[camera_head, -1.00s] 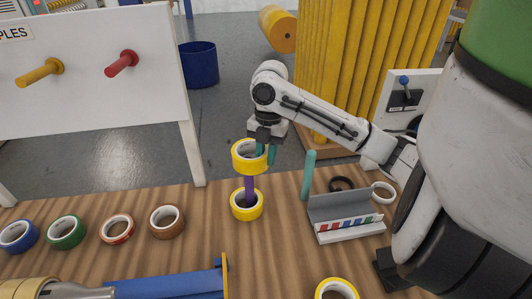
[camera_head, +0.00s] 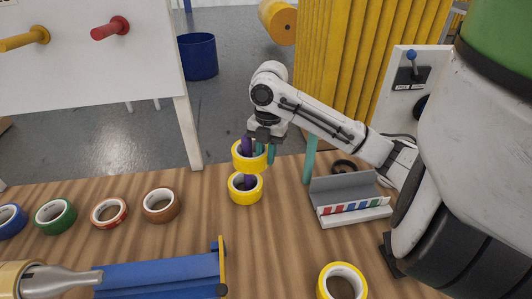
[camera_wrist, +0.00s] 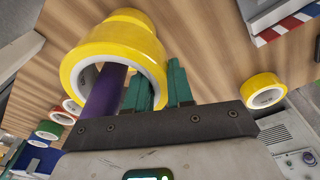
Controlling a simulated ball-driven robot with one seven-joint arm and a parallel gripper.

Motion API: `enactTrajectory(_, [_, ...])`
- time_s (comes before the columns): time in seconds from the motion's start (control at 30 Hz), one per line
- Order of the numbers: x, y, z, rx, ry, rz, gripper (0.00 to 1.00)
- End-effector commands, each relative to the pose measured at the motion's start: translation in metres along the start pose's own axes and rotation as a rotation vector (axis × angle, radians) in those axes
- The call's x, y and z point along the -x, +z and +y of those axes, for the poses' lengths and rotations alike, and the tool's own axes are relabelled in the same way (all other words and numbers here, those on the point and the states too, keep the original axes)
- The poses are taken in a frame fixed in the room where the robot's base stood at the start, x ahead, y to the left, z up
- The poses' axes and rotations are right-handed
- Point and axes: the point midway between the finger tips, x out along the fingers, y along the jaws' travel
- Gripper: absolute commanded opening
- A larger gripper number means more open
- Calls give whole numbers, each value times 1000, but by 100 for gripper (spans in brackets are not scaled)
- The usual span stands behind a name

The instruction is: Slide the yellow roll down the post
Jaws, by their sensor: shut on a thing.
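A yellow roll (camera_head: 237,158) is held in my gripper (camera_head: 266,155) over the table. The upright purple post (camera_head: 247,146) passes through its hole, and the post's top shows above the roll. A second yellow roll (camera_head: 246,191) sits low around the same post, with a short gap between the rolls. In the wrist view, the held roll (camera_wrist: 85,58) surrounds the purple post (camera_wrist: 106,92). My gripper's teal fingers (camera_wrist: 163,82) are shut on the roll's wall, one inside the hole and one outside. The lower roll is partly hidden behind it there.
A teal post (camera_head: 308,160) and a grey tape holder (camera_head: 345,190) stand to the right. Another yellow roll (camera_head: 341,284) lies near the front. Blue, green, red-and-white and brown (camera_head: 160,205) rolls lie at left. A blue device (camera_head: 160,277) occupies the front left.

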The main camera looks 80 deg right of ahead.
Motion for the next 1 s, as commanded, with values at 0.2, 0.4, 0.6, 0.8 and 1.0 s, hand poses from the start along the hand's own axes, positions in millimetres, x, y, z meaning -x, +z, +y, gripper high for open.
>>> enactTrajectory(0.2, [1,0,0,0,0,-1,23])
enactTrajectory(0.4, [1,0,0,0,0,-1,42])
enactTrajectory(0.6, [0,0,0,0,0,0,52])
enactTrajectory(0.8, [3,0,0,-1,0,-1,52])
enactTrajectory(1.0, [29,0,0,1,2,-3,52])
